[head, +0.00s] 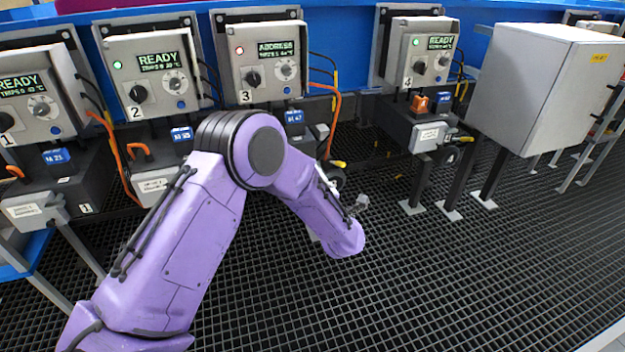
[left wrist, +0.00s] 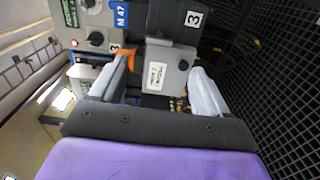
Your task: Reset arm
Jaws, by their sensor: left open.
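My left arm (head: 180,240) is purple and comes in from the lower left of the head view, bending down in front of station 3. Its gripper is mostly hidden in that view. In the left wrist view my left gripper (left wrist: 160,68) is open, with a pale finger on each side. A grey box with a white label (left wrist: 166,68) and an orange handle (left wrist: 127,60) show beyond and between the fingers; I cannot tell whether they touch. Control box 3 (head: 262,60) reads ADDRESS with a red light. My right gripper is not in view.
Control box 1 (head: 35,90), control box 2 (head: 155,75) and control box 4 (head: 420,52) read READY. A large grey cabinet (head: 535,85) stands at right. Orange cables hang beside the stations. The dark grid floor (head: 440,290) is open at front right.

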